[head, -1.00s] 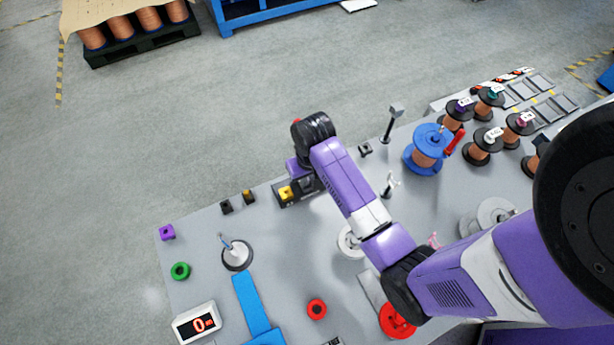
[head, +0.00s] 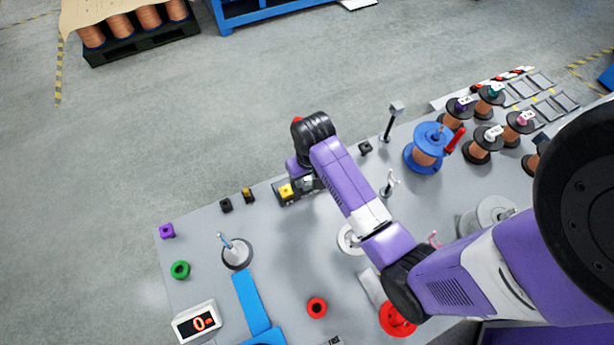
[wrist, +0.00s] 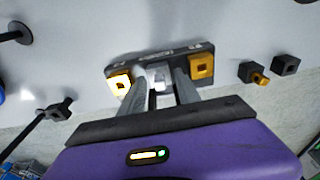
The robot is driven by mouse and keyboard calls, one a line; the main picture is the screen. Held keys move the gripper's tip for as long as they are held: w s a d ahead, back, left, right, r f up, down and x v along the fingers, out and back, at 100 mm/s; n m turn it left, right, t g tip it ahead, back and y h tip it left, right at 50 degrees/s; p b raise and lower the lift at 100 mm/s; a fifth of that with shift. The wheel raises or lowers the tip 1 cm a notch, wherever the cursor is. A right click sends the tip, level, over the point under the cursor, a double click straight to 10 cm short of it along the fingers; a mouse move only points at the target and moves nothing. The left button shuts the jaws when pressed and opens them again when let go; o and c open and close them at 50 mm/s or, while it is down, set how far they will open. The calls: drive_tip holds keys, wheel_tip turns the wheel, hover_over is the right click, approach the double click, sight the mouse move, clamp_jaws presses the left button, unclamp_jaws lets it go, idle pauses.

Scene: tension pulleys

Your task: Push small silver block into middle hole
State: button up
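The small silver block (wrist: 160,76) is at the middle of a dark holder (wrist: 188,50), between two gold blocks, the left one (wrist: 120,83) and the right one (wrist: 201,66). My gripper (wrist: 162,82) points down at the holder, with one finger on each side of the silver block, seemingly touching it. I cannot tell how deep the block sits in the middle hole, which it hides. In the head view, my gripper (head: 308,183) is over the holder, mostly behind my purple arm, and one gold block (head: 286,190) shows beside it.
A black block (head: 226,205) and a black-and-gold block (head: 248,195) stand left of the holder along the table edge. A small black block (head: 365,148) and a post (head: 391,122) stand to the right. A blue spool (head: 427,148) is farther right.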

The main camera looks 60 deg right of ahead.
drive_tip(key=shift+r, duration=0.1)
wheel_tip(320, 180, up, 8)
drive_tip(key=shift+s+a+f+b, duration=0.2)
drive_tip(key=shift+s+a+b, duration=0.1)
drive_tip(key=shift+s, duration=0.1)
drive_tip(key=shift+f, duration=0.1)
idle(0.4)
